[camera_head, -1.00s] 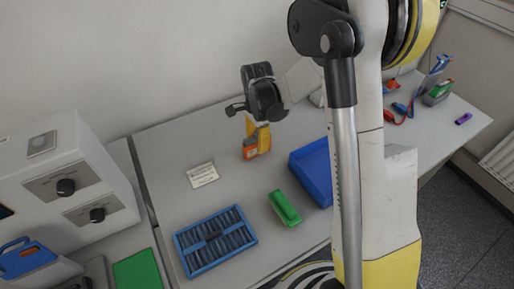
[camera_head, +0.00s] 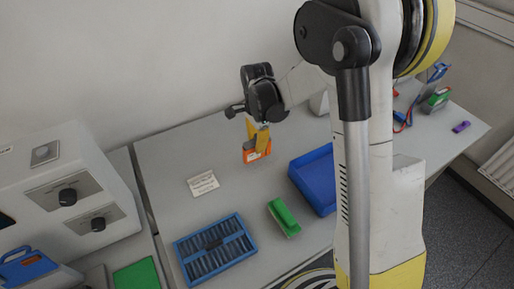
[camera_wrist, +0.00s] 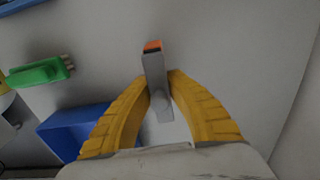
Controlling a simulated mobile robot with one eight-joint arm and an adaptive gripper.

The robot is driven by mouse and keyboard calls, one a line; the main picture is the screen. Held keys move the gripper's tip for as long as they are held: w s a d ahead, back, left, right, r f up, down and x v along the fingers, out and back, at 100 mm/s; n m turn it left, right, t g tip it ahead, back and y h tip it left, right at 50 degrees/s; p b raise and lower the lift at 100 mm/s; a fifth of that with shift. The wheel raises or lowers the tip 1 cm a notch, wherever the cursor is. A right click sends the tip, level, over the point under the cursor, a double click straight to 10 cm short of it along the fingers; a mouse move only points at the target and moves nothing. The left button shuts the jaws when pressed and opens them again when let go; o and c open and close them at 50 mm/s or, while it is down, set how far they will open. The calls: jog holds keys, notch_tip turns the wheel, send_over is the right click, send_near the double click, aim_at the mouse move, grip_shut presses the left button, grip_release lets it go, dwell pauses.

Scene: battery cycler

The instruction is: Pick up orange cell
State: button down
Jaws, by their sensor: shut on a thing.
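The orange cell (camera_head: 257,153) is at the middle of the bench in the head view, below my gripper (camera_head: 258,138). In the wrist view the orange cell (camera_wrist: 153,47) shows an orange end and a long grey side, between the yellow fingers of my gripper (camera_wrist: 160,95). The fingers are shut on it from both sides. I cannot tell for sure whether its lower edge is clear of the bench; the fingers hide part of it.
A blue bin (camera_head: 314,181) stands right of the cell. A green block (camera_head: 283,217) and a blue slotted tray (camera_head: 215,250) lie nearer the front. A white label card (camera_head: 202,183) lies left. A white instrument (camera_head: 62,185) stands at far left. Bench between them is clear.

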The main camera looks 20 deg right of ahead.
jog(key=s+d+r+p, duration=0.2)
jog(key=s+d+r, duration=0.5)
jog(key=d+r, duration=0.1)
jog(key=shift+s+d+p, duration=0.35)
jog(key=shift+d, duration=0.1)
